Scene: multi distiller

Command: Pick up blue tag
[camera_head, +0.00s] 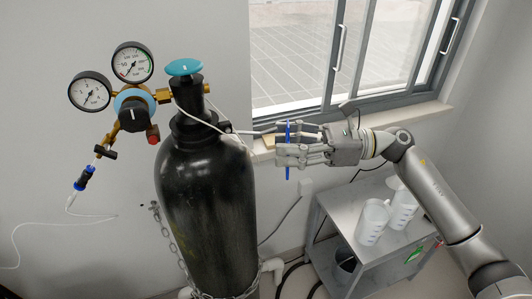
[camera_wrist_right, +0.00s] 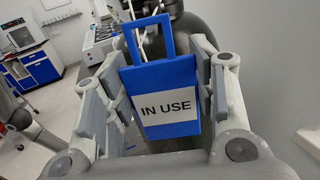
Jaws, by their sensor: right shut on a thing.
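The blue tag (camera_wrist_right: 165,95) reads "IN USE" on a white label and has a loop handle at its top. My right gripper (camera_wrist_right: 165,100) is shut on it, with fingers at both side edges in the wrist view. In the head view the blue tag (camera_head: 288,150) shows edge-on as a thin upright strip between the fingers of my right gripper (camera_head: 290,148). The gripper holds it in the air, just right of the black gas cylinder (camera_head: 205,215). My left gripper is in neither view.
The cylinder has a teal valve knob (camera_head: 184,67) and a regulator with two gauges (camera_head: 132,62). A grey cart (camera_head: 345,215) with white jugs (camera_head: 372,222) stands below my right arm. A window (camera_head: 330,60) is behind. A chain hangs by the cylinder.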

